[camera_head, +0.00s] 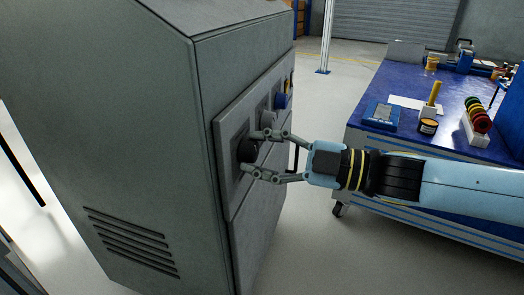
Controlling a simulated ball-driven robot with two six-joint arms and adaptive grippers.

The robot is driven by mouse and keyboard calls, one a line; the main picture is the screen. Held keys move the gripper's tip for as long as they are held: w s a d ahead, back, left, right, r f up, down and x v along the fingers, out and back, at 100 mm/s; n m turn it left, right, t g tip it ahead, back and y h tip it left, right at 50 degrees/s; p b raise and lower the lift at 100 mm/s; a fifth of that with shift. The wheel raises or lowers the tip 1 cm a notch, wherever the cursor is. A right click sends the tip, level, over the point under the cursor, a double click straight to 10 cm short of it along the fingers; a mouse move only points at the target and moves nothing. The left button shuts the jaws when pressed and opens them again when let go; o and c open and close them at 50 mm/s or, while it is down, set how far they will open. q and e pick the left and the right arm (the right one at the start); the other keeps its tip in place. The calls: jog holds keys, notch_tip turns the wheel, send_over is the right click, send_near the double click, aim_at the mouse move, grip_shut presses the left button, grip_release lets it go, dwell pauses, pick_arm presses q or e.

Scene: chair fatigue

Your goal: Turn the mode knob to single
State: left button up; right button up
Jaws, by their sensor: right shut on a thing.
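A grey cabinet (140,130) stands at the left with a control panel (226,128) on its right-facing side. A dark round knob (246,149) sits low on the panel, nearest to me. My right gripper (249,152) comes in from the right with its fingers above and below this knob, shut on it. The knob's pointer and any mode labels cannot be made out. A grey knob (267,122) and a blue knob (281,101) sit further along the panel. My left gripper is not in view.
A blue-topped workbench (365,80) on casters stands at the right, under and behind my right arm. It carries a blue device (381,116), a yellow-handled tool (434,93) and a rack of coloured discs (477,116). Open floor lies between cabinet and bench.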

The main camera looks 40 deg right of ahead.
jog(key=o, duration=1.1)
jog(key=shift+o, duration=0.2)
jog(key=shift+s, duration=0.1)
jog(key=v, duration=1.2)
jog(key=shift+r, duration=0.1)
